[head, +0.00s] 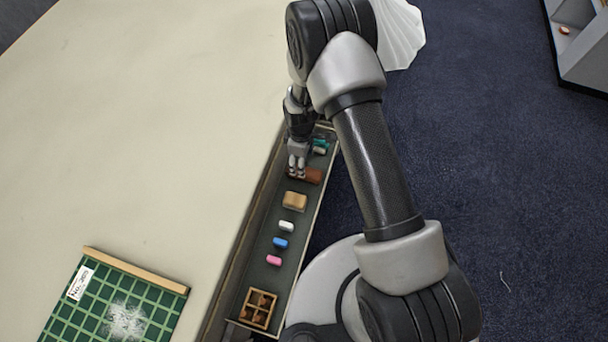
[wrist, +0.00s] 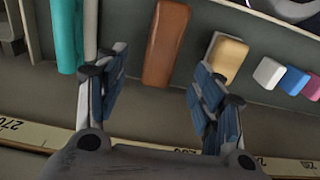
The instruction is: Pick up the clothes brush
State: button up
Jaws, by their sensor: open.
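A long reddish-brown block, apparently the clothes brush (wrist: 166,42), lies in a narrow tray (head: 262,255); no bristles show. In the head view, the brush (head: 314,176) is partly covered by my gripper (head: 297,172). My gripper is open and empty in the wrist view (wrist: 162,75). Its fingers are spread to either side of the brush's near end, with visible gaps on both sides. I cannot tell how far above the tray floor the fingertips are.
A tan block (wrist: 228,58) with a pale underside lies close beside the right finger. A teal object (wrist: 66,35) lies left of the left finger. White, blue and pink pieces (head: 274,260) and a divided wooden box (head: 258,308) share the tray. A green gridded board (head: 100,305) lies on the table.

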notch_tip(320, 180, down, 8)
jog(key=shift+s+a+r+b, duration=0.1)
jog(key=shift+b, duration=1)
jog(key=shift+c, duration=0.6)
jog(key=c, duration=1.1)
jog(key=shift+r, duration=0.1)
notch_tip(320, 180, up, 20)
jog(key=p, duration=0.5)
